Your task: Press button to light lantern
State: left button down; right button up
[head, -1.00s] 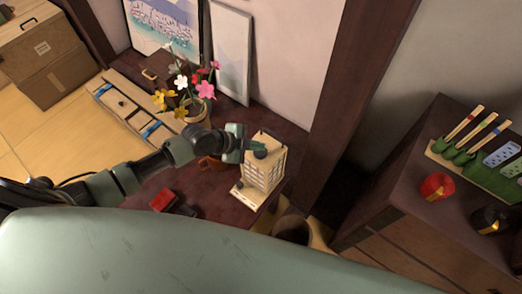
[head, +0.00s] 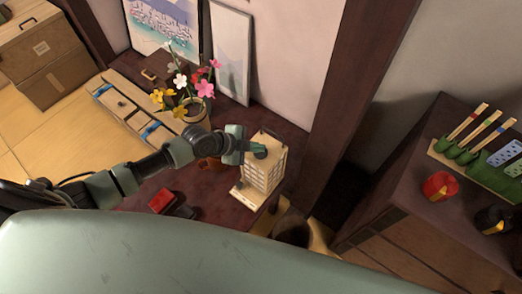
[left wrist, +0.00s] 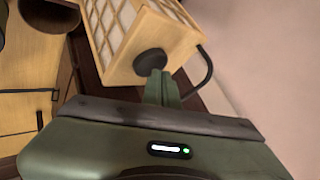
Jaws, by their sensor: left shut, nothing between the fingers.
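The wooden lantern (head: 265,176) with pale grid panels stands on the dark low table, and it also fills the upper middle of the left wrist view (left wrist: 118,28). Its round black button (left wrist: 150,62) is on the top face. My left gripper (head: 248,149) is shut and empty. In the left wrist view its fingertips (left wrist: 158,76) are right at the button and overlap its lower edge; I cannot tell whether the button is pushed in. No clear glow shows in the panels. My right gripper is not in view.
A flower pot (head: 193,109) and a red box (head: 161,200) with a dark item beside it are on the table. A wooden post (head: 352,90) rises behind the lantern. A cabinet (head: 410,215) at the right holds a red pot (head: 440,186).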

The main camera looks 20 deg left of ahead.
pick_arm(q)
jog(key=shift+f, duration=0.2)
jog(key=shift+r, duration=0.1)
jog(key=shift+r+p, duration=0.5)
jog(key=shift+r, duration=0.25)
notch_tip(320, 180, up, 6)
jog(key=p, duration=0.4)
jog(key=shift+p, duration=0.4)
jog(key=shift+s, duration=0.1)
dwell(0.8)
